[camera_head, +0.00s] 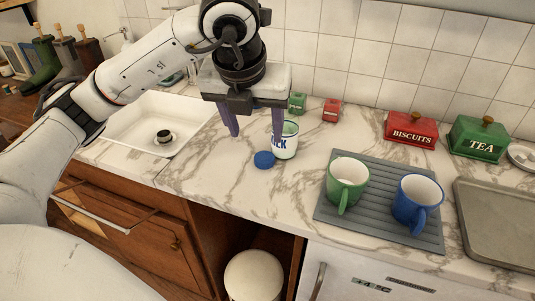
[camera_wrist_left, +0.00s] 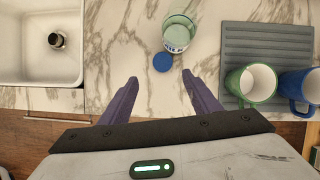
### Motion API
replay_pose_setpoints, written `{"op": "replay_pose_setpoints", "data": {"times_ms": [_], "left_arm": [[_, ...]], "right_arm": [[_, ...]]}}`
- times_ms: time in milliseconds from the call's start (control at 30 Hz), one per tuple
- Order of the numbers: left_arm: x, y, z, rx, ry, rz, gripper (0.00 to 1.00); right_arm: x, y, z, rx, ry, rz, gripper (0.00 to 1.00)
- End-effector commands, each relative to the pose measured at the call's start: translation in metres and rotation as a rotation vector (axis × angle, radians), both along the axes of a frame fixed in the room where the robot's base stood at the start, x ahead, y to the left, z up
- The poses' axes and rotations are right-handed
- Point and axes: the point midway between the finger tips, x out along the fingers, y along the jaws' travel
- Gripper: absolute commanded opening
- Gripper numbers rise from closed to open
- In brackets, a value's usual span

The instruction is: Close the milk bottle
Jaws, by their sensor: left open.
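The milk bottle (camera_head: 287,141) stands upright on the marble counter, white with blue lettering and a green band. Its open top shows in the left wrist view (camera_wrist_left: 178,33). The blue cap (camera_head: 264,160) lies on the counter beside the bottle, on its near side, and also shows in the left wrist view (camera_wrist_left: 163,62). My left gripper (camera_head: 254,137) is open and empty above the counter, its purple fingers pointing down. One finger overlaps the bottle in the head view. In the wrist view (camera_wrist_left: 158,85) the cap lies just beyond the fingertips, between their lines. My right gripper is not in view.
A grey drying mat (camera_head: 385,217) with a green mug (camera_head: 347,183) and a blue mug (camera_head: 417,203) lies to the right. A white sink (camera_head: 128,130) is at left. Red and green tins (camera_head: 411,128) stand along the wall. The counter left of the cap is clear.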

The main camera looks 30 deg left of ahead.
Motion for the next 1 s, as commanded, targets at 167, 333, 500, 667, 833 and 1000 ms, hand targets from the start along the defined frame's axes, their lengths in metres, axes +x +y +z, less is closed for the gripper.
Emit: {"op": "replay_pose_setpoints", "data": {"times_ms": [167, 333, 500, 667, 833, 1000], "left_arm": [[0.005, 0.002, -0.016, -0.001, 0.005, 0.001, 0.57], [0.014, 0.006, -0.038, -0.001, 0.005, 0.0, 0.57], [0.018, 0.007, -0.048, -0.002, 0.001, 0.0, 0.57], [0.018, 0.007, -0.048, -0.001, 0.001, -0.001, 0.57], [0.02, 0.007, -0.051, -0.001, 0.003, -0.001, 0.57], [0.029, 0.008, -0.075, -0.001, 0.006, -0.001, 0.57]], "right_arm": [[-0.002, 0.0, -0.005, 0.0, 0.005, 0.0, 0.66], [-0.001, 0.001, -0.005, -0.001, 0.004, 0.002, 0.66], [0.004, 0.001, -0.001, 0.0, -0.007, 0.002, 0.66], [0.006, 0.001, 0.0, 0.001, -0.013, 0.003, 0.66], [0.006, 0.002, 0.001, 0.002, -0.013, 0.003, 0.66], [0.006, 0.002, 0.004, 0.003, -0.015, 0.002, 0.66]]}}
